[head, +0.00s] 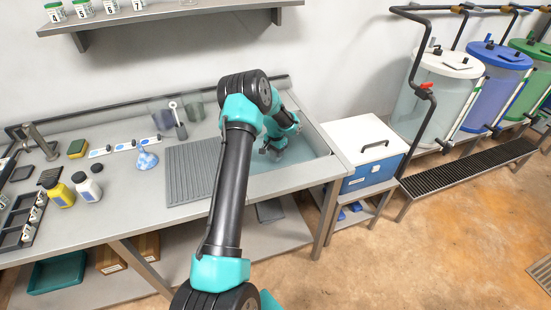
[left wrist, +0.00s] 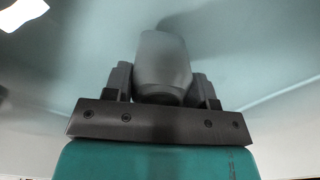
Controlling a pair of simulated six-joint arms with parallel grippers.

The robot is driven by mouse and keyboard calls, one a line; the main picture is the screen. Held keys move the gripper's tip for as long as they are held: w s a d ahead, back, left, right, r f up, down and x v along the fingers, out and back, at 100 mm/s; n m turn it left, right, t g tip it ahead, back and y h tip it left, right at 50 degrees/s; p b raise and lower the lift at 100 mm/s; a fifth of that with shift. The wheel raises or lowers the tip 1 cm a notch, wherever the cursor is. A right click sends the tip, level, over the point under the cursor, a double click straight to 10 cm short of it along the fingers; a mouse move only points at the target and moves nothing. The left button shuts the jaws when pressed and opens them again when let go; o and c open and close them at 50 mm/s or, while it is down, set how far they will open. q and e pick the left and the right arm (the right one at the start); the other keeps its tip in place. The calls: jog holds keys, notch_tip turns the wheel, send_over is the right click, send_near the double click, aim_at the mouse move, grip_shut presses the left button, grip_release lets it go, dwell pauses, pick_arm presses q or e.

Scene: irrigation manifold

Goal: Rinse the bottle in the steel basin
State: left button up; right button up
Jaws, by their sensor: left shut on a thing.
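The steel basin (head: 306,176) is set into the right end of the counter and holds bluish water. My left arm reaches over the counter, and my left gripper (head: 273,150) is low inside the basin. In the left wrist view a grey, smooth bottle (left wrist: 163,65) sits between the two dark fingers, which are shut on it. Blue-green basin surroundings fill the background behind it. Whether the bottle touches the water or the basin floor, I cannot tell. In the head view the bottle is mostly hidden by the gripper. My right gripper is not in view.
A ribbed drainboard (head: 190,172) lies left of the basin. A blue-white flask (head: 146,159), a yellow bottle (head: 60,194) and a white bottle (head: 87,188) stand further left. A white-lidded blue cooler (head: 364,176) stands right of the basin. A shelf (head: 165,14) hangs above.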

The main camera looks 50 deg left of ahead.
pick_arm(q)
notch_tip(320, 180, up, 19)
dwell(2.4)
jog(key=shift+r, duration=0.1)
dwell(2.2)
jog(key=shift+r, duration=1.9)
